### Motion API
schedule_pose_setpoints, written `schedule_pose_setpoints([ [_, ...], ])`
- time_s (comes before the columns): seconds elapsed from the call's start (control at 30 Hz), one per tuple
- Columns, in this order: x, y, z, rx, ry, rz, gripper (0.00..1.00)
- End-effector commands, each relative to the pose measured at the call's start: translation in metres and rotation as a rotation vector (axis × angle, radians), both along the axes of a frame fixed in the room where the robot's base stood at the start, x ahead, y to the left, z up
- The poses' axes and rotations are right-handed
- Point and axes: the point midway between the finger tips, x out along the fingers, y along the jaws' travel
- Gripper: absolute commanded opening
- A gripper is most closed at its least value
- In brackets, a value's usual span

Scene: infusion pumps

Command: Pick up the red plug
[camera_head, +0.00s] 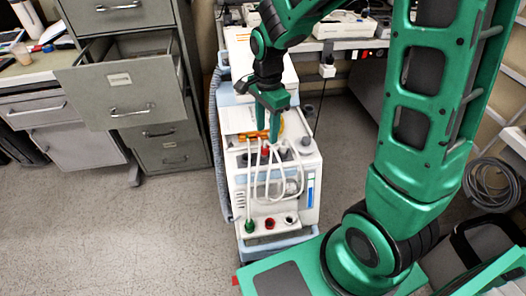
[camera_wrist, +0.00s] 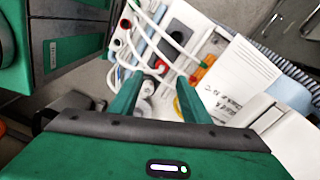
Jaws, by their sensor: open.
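The red plug (camera_head: 266,151) stands on top of the white medical machine (camera_head: 305,200), with a white cable running from it. In the wrist view the red plug (camera_wrist: 162,66) shows between and just beyond my fingertips. My gripper (camera_head: 275,139) points down over the machine top; it also shows in the wrist view (camera_wrist: 160,77). Its fingers are spread and hold nothing. I cannot tell whether a finger touches the plug. A red socket (camera_head: 270,223) is on the machine's front, between a green plug (camera_head: 250,226) and a dark socket (camera_head: 289,220).
White cables (camera_head: 258,190) loop over the machine's front, close to the red plug. Grey plugs (camera_head: 306,142) and an orange item (camera_wrist: 205,68) are nearby. An open drawer (camera_head: 125,85) of the filing cabinet juts out at left. The floor (camera_head: 130,240) at left is clear.

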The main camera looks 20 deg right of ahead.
Motion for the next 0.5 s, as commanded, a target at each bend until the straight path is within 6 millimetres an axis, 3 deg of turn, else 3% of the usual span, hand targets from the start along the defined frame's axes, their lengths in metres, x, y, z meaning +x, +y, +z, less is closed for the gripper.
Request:
schedule_pose_setpoints([
  [0.5,0.002,0.004,-0.052,-0.002,0.004,0.002,0.43],
])
